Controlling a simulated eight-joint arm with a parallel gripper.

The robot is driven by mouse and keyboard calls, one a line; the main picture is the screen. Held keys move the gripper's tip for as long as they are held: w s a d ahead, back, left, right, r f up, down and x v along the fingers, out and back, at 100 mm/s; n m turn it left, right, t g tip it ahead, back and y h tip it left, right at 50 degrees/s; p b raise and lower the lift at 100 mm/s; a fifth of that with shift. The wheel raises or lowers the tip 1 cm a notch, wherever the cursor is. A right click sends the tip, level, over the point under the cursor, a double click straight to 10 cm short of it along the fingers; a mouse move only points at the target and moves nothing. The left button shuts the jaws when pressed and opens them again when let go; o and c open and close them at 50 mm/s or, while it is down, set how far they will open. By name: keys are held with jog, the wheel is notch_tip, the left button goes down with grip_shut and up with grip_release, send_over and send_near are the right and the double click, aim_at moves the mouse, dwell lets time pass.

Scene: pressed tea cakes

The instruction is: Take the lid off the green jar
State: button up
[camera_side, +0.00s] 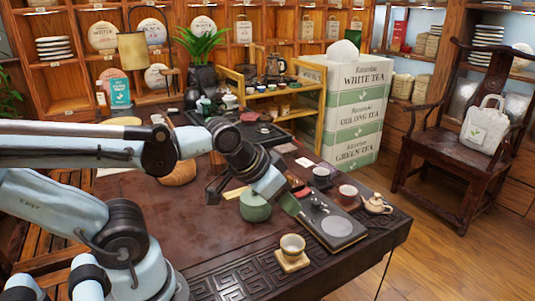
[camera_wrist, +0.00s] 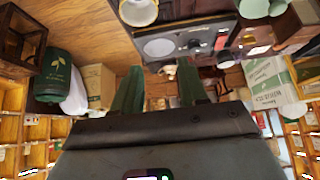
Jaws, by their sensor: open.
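The green jar (camera_side: 255,208) is a round, muted green pot on the dark tea table in the side view. My arm's end passes in front of it and hides part of its top, so I cannot see its lid clearly. My gripper (camera_side: 291,205) has green fingers and is just to the right of the jar in the side view, above the tray's edge. In the wrist view my gripper (camera_wrist: 159,76) has its two fingers apart with nothing between them. Pale green shapes are at the wrist view's upper right; I cannot tell whether one is the jar.
A cream cup (camera_side: 292,246) on a wooden coaster stands in front. A small teapot (camera_side: 377,203) and cups (camera_side: 348,192) stand at the right edge. The table's front left is clear.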

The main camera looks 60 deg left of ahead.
jog(key=o, duration=1)
jog(key=shift+o, duration=0.2)
notch_tip(320, 180, up, 4)
jog(key=m+g, duration=0.5)
jog(key=g, duration=0.2)
send_over(256, 206)
jog(key=w+a, duration=0.2)
jog(key=a, duration=0.2)
notch_tip(256, 206, down, 6)
jog(key=shift+d+r, duration=0.1)
jog(key=shift+s+d+f, duration=0.1)
jog(key=shift+f, duration=1.4)
jog(key=shift+s+d+f, duration=0.1)
jog(key=shift+f, duration=1.35)
